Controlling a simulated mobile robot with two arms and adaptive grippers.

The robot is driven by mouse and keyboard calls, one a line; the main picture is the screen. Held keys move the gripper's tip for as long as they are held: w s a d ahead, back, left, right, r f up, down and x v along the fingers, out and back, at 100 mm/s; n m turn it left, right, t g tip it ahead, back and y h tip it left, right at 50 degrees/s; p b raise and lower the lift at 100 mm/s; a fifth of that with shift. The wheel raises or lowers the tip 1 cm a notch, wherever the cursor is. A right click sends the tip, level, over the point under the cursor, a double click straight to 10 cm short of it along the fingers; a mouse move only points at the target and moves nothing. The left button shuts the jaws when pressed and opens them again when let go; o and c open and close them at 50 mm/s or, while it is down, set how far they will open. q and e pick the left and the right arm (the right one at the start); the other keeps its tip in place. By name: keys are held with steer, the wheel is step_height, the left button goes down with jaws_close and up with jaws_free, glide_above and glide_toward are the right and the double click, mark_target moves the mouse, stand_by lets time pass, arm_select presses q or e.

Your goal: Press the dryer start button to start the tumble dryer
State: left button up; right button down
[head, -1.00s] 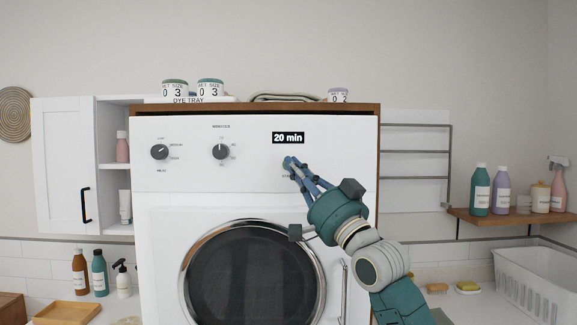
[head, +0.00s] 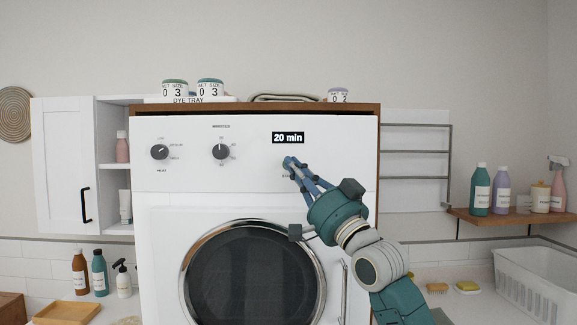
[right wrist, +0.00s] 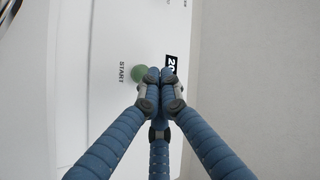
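The white tumble dryer (head: 255,180) faces me with a round glass door and a display (head: 288,138) reading "20 min". My right gripper (head: 290,162) is at the front panel just below the display, its blue fingers drawn together and empty. In the right wrist view, the green round start button (right wrist: 138,73), labelled START, shows beside the closed fingertips (right wrist: 154,75), which partly cover it. I cannot tell whether the fingertips touch it. In the head view the button is hidden behind the fingers. My left gripper is not in view.
Two dark knobs (head: 220,152) sit left on the panel. Jars (head: 175,89) and a folded cloth (head: 285,97) lie on top of the dryer housing. A shelf (head: 510,216) with bottles and a white basket (head: 535,275) are at the right. A white cabinet (head: 66,165) hangs at the left.

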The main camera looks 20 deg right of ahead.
steer(key=shift+w, duration=0.15)
steer(key=shift+w+d, duration=0.15)
steer(key=shift+w, duration=0.1)
steer(key=shift+w+d+p, duration=0.1)
steer(key=shift+w+p, duration=0.3)
stand_by(0.7)
steer(key=shift+s+a, duration=0.25)
steer(key=shift+s, duration=0.6)
steer(key=shift+s+a+p, duration=0.15)
steer(key=shift+s+a, duration=0.1)
steer(key=shift+s, duration=0.7)
steer(key=shift+s+a+p, duration=0.15)
steer(key=shift+s+a, duration=0.15)
steer(key=shift+s, duration=0.65)
steer(key=shift+s+a+p, duration=0.15)
steer(key=shift+s+a, duration=0.1)
steer(key=shift+s, duration=0.7)
